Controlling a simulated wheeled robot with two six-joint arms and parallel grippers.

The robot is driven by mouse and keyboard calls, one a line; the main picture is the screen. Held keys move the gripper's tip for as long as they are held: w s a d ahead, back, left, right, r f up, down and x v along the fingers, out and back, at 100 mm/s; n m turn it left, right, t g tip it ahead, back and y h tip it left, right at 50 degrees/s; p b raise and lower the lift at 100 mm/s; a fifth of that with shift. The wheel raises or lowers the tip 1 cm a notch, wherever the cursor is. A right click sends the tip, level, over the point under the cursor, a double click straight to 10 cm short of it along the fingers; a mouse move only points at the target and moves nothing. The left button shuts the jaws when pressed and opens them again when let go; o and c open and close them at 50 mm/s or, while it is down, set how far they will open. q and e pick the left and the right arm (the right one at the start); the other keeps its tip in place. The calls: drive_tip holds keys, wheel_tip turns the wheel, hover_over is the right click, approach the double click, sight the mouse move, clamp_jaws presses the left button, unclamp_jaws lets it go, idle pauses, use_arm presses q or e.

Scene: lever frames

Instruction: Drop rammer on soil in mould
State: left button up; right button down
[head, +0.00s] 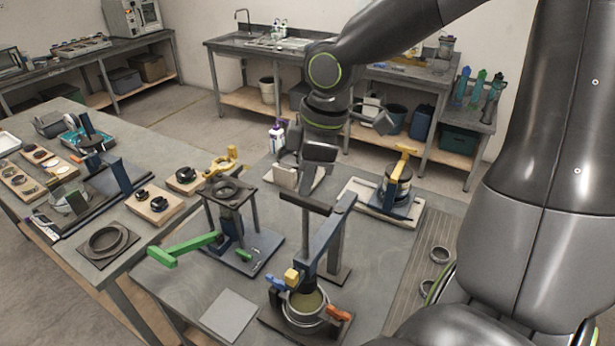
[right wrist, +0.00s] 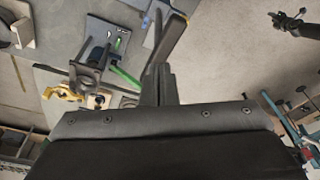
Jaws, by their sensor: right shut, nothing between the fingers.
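The mould (head: 306,318) stands at the front of the near table, with greenish-brown soil (head: 307,301) visible in its top. Orange and blue clamp pieces sit at its sides. A blue lever frame (head: 338,217) rises behind it, and its arm reaches over toward the mould with a yellow block (head: 291,276) at the near end. I cannot clearly make out the rammer. Contact with the frame is unclear. My left gripper is not in view.
A second frame with a green handle (head: 184,248) stands left of the mould. A grey plate (head: 228,316) lies at the front. A yellow-handled device (head: 397,185) stands on a tray at the back right.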

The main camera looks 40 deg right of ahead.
drive_tip(key=shift+f, duration=0.1)
drive_tip(key=shift+f+b, duration=0.9)
drive_tip(key=shift+f, duration=0.1)
drive_tip(key=shift+r, duration=0.2)
wheel_tip(320, 180, up, 5)
drive_tip(key=p, duration=0.4)
drive_tip(key=shift+r, duration=0.95)
drive_tip(key=c, duration=2.2)
unclamp_jaws()
